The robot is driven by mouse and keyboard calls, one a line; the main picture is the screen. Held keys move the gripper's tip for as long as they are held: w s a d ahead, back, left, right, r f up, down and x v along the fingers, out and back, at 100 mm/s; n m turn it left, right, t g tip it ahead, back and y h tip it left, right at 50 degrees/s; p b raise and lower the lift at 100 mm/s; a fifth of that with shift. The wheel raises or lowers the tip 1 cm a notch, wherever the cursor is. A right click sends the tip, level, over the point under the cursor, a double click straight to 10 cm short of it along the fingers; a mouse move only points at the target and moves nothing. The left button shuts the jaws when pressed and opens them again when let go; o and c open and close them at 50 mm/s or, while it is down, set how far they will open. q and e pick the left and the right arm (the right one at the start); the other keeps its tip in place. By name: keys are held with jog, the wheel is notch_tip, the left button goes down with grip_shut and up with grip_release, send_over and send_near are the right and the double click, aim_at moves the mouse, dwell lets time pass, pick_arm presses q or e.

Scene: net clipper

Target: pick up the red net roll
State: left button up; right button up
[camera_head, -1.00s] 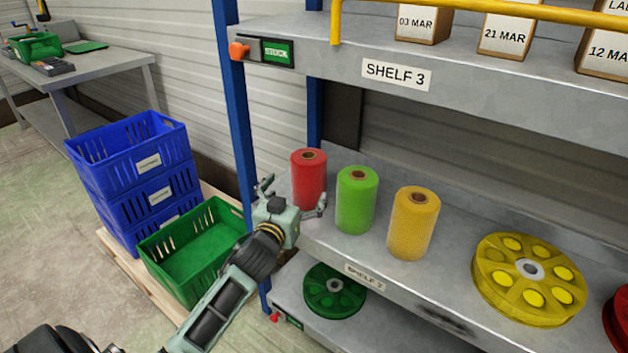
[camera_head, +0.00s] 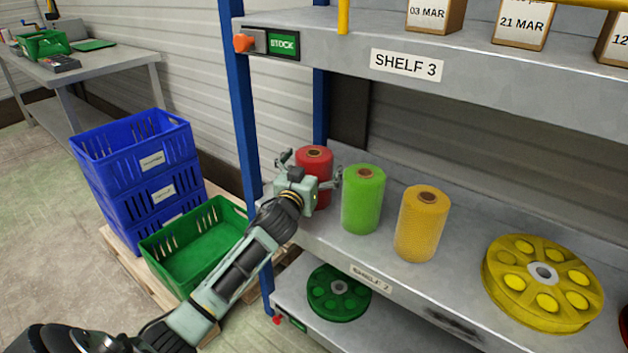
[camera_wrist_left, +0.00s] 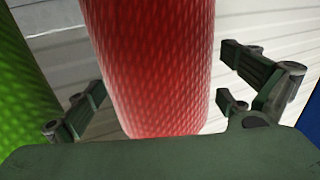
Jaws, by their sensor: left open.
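The red net roll (camera_head: 314,160) stands upright on the shelf labelled Shelf 2, at the left end of a row of rolls. My left gripper (camera_head: 311,172) is open in front of it, with one finger towards each side, and hides much of its lower part. In the left wrist view the red roll (camera_wrist_left: 152,65) fills the middle, between the spread fingers of my left gripper (camera_wrist_left: 165,95). I cannot tell whether the fingers touch it. My right gripper is not in view.
A green roll (camera_head: 362,200) stands close to the right of the red one, then a yellow roll (camera_head: 421,225) and a yellow reel (camera_head: 541,285). A blue post (camera_head: 242,120) is at the left. Shelf 3 (camera_head: 480,70) hangs above. Blue crates (camera_head: 140,180) and a green crate (camera_head: 200,245) stand left.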

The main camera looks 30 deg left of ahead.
pick_arm(q)
jog(key=c, duration=1.5)
jog(key=shift+r, duration=0.1)
jog(key=shift+c, duration=0.4)
